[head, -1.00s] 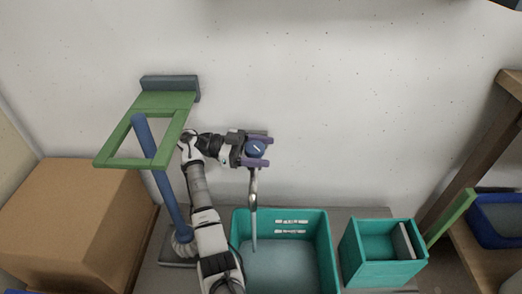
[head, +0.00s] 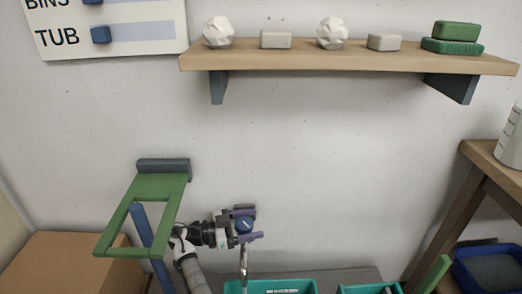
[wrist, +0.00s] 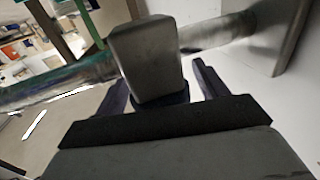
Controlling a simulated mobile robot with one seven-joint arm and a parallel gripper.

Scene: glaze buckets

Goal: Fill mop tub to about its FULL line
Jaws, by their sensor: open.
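The teal mop tub (head: 270,286) shows only its back rim at the bottom of the head view; its inside, water level and any FULL line are out of view. The metal spout (head: 243,262) comes down in front of the wall above the tub. A blue tap knob (head: 244,226) with a pale mark sits above the spout. My gripper (head: 246,224) is open, its purple fingers on either side of the knob. In the wrist view a grey block (wrist: 147,60) stands between the dark fingers. I cannot tell whether water runs now.
A green frame (head: 145,215) on a wall mount and a blue pole (head: 150,240) stand left of my arm, close to it. A cardboard box (head: 65,268) is at lower left, another teal bin (head: 368,289) at lower right. A wooden shelf (head: 350,61) hangs above.

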